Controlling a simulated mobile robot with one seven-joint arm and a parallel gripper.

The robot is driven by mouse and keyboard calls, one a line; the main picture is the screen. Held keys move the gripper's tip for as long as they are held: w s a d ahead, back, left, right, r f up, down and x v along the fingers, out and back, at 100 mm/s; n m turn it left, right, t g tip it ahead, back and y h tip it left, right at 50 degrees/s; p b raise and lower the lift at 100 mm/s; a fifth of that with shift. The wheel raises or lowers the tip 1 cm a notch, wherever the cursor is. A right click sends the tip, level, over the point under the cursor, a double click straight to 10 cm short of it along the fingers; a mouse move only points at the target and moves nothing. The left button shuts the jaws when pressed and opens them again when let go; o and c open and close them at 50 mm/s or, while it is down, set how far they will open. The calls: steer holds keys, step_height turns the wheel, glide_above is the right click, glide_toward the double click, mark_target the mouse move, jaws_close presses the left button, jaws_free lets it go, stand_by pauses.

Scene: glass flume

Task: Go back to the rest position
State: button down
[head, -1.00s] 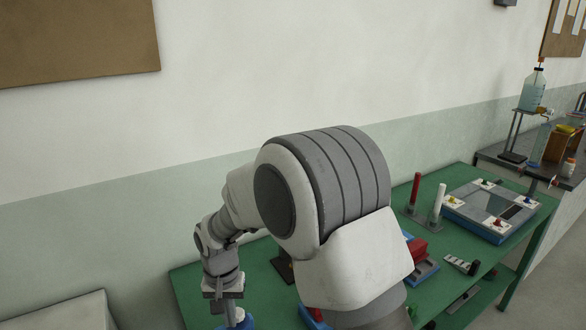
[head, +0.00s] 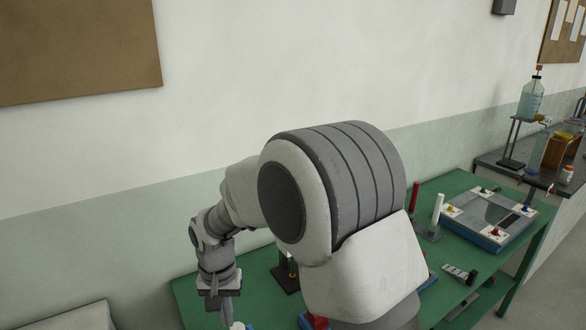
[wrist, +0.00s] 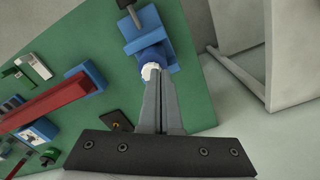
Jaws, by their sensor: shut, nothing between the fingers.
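My gripper (wrist: 161,84) is shut, its two grey fingers together in the wrist view. The fingertips point toward a small white-topped blue piece on a blue stand (wrist: 150,32), which lies just beyond them. I cannot tell whether the tips touch it. In the head view, my gripper (head: 227,305) hangs downward over the left end of the green table (head: 190,300), and the tips reach the bottom edge of the picture.
A red and a white rod (head: 438,208) stand on the table right of my arm. A blue-edged panel (head: 487,222) lies farther right. In the wrist view, a red bar (wrist: 45,104) lies left and a pale box (wrist: 290,50) stands right.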

steer(key=shift+r, duration=0.1)
steer(key=s+d+r+t, duration=0.3)
steer(key=d+r, duration=1.2)
steer(key=d, duration=0.1)
steer(key=s+d+r+t, duration=0.1)
steer(key=s+d+r, duration=0.1)
steer(key=s+d, duration=0.4)
steer(key=s+d+r+t, duration=0.1)
steer(key=s+d+r, duration=0.1)
steer(key=s+d, duration=0.4)
steer(key=shift+s+r+t, duration=0.3)
steer(key=shift+s+r, duration=0.05)
steer(key=shift+s, duration=0.55)
